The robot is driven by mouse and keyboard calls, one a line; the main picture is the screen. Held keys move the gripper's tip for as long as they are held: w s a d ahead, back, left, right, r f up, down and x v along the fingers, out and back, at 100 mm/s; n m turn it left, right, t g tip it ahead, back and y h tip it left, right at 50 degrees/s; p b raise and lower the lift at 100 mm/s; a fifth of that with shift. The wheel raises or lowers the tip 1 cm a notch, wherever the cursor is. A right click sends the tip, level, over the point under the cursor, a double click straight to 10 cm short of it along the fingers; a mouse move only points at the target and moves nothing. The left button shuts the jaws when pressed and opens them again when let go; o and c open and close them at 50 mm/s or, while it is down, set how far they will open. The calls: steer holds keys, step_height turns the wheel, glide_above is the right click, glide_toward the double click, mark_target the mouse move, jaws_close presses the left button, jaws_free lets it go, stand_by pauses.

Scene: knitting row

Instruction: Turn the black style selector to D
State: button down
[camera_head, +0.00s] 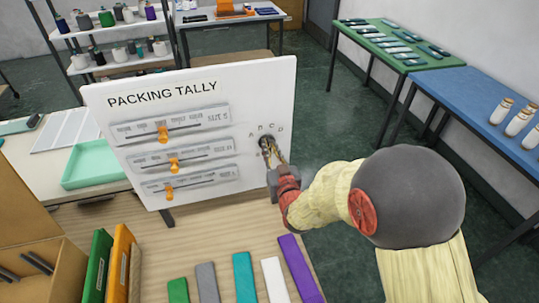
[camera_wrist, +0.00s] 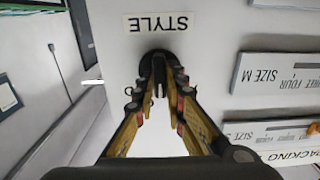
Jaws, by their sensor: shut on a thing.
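The black style selector (camera_head: 265,141) is on the right side of the white packing tally board (camera_head: 230,82), under small letters A, B, C and D. My gripper (camera_head: 271,153) reaches it from the front right. In the wrist view the selector (camera_wrist: 159,54) sits just below the upside-down STYLE label (camera_wrist: 160,22). My gripper's fingers (camera_wrist: 160,80) converge and are shut on it. The fingers hide most of the selector, so I cannot tell which letter it points to.
Three sliders with orange knobs (camera_head: 163,133) are on the board's left. Coloured strips (camera_head: 244,277) lie on the wooden table below. Green and orange binders (camera_head: 120,262) stand at front left. A blue table (camera_head: 460,90) is at the right; floor between is clear.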

steer(key=m+b, duration=0.4)
steer(key=m, duration=0.1)
steer(key=shift+d+f+m+b, duration=0.2)
steer(key=shift+m+b, duration=0.1)
steer(key=shift+b, duration=0.1)
steer(key=m+b, duration=0.4)
steer(key=m, duration=0.1)
stand_by(0.4)
steer(key=c, duration=1.8)
jaws_free()
steer(key=shift+m, duration=0.3)
steer(key=shift+c, duration=0.2)
steer(key=shift+r, duration=0.1)
steer(key=s+d, duration=0.2)
steer(key=s, duration=0.9)
steer(key=shift+s+d, duration=0.25)
steer(key=shift+s, duration=0.1)
